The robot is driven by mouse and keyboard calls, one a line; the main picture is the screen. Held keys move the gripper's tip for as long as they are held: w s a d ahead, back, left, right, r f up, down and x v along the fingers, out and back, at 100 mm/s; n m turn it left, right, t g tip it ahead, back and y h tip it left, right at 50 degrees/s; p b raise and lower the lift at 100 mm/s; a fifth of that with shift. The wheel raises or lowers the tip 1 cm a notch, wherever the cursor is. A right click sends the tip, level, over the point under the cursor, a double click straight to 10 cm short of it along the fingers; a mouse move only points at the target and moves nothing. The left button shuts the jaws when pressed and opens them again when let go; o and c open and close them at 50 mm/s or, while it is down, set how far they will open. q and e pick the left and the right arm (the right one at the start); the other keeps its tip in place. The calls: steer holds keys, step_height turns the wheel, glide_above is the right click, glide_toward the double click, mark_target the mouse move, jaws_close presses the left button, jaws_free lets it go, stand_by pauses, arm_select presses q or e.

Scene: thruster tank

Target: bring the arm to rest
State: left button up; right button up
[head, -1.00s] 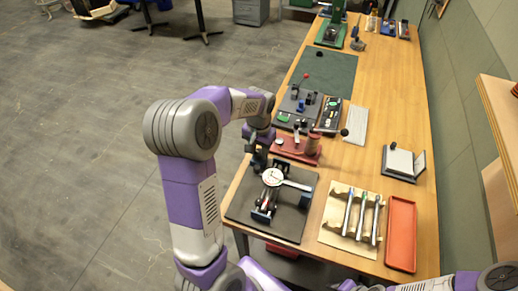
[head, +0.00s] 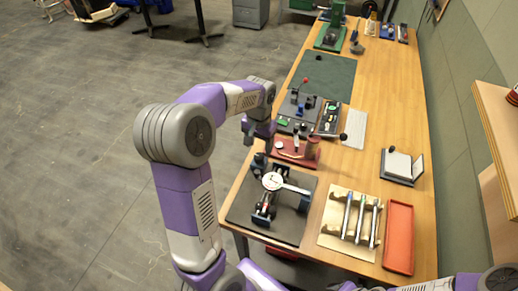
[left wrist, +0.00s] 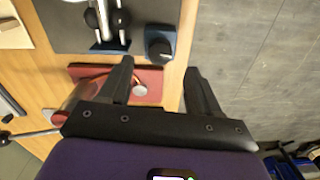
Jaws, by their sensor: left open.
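My left arm (head: 184,190) rises from the bottom of the head view and bends over toward the table's left edge. My left gripper (head: 258,140) hangs near that edge, beside the red board, partly hidden by its own wrist. In the left wrist view, my left gripper (left wrist: 157,68) has its two black fingers spread apart with nothing between them. A small blue block with a black knob (left wrist: 160,45) shows just past the fingertips. Part of my right arm shows at the lower right of the head view, but its gripper does not.
The wooden table (head: 385,110) holds a red board (head: 296,150), a dark mat (head: 240,205) with a dial gauge (head: 272,181), a pen rack (head: 350,218) and a red tray (head: 399,237). A wooden shelf (head: 493,130) stands at right. Floor (head: 80,130) left of the table is open.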

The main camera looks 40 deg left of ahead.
arm_select(q)
steer(key=shift+r, duration=1.2)
